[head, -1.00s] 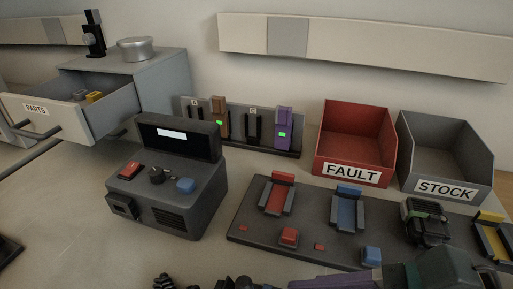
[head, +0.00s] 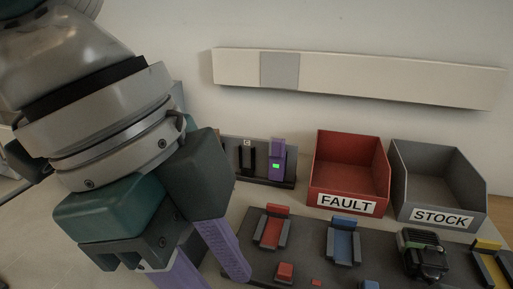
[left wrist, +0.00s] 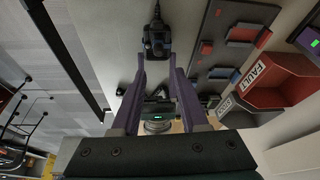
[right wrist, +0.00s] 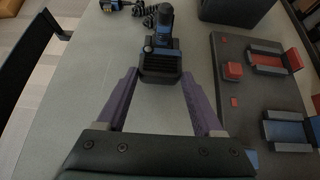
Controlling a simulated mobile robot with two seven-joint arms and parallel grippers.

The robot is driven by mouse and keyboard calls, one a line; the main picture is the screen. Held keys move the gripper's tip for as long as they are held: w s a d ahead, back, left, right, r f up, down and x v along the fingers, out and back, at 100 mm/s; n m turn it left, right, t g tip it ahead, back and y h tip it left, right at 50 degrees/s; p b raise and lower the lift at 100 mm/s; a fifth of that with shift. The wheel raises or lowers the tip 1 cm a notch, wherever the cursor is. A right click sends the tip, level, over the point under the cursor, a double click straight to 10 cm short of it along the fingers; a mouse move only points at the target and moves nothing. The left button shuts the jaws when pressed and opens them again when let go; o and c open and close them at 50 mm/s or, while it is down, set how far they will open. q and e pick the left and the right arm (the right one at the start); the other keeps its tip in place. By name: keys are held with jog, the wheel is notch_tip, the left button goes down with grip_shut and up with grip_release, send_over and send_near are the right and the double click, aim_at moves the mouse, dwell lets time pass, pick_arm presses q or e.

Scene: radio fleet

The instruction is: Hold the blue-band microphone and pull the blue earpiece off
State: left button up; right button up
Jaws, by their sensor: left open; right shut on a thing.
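The blue-band microphone (right wrist: 160,68) is dark with a coiled cord and sits between the fingertips of my right gripper (right wrist: 160,76), which is shut on it. A blue part (right wrist: 158,27) shows at its far end; I cannot tell clearly whether this is the earpiece. My left gripper (head: 212,283) is open, its purple fingers pointing down at the lower left of the head view. In the left wrist view a dark body with a cord, apparently the same microphone (left wrist: 157,38), lies just beyond the fingertips. My right gripper is outside the head view.
A red FAULT bin (head: 348,202) and a grey STOCK bin (head: 440,217) stand at the back right. In front is a dark board (head: 300,256) with red, blue and yellow cradles. A charging rack (head: 285,180) stands behind. My left arm hides the table's left side.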

pick_arm(q)
jog(key=shift+m+y, duration=0.6)
jog(key=shift+m, duration=0.1)
jog(key=shift+a+x, duration=0.25)
jog(key=shift+x, duration=0.95)
jog(key=shift+a+x, duration=0.25)
jog(key=shift+x, duration=0.95)
jog(key=shift+a+x, duration=0.25)
jog(key=shift+x, duration=0.9)
jog(key=shift+w+f, duration=0.15)
jog(key=shift+f, duration=0.05)
jog(key=shift+g, duration=0.3)
grip_shut()
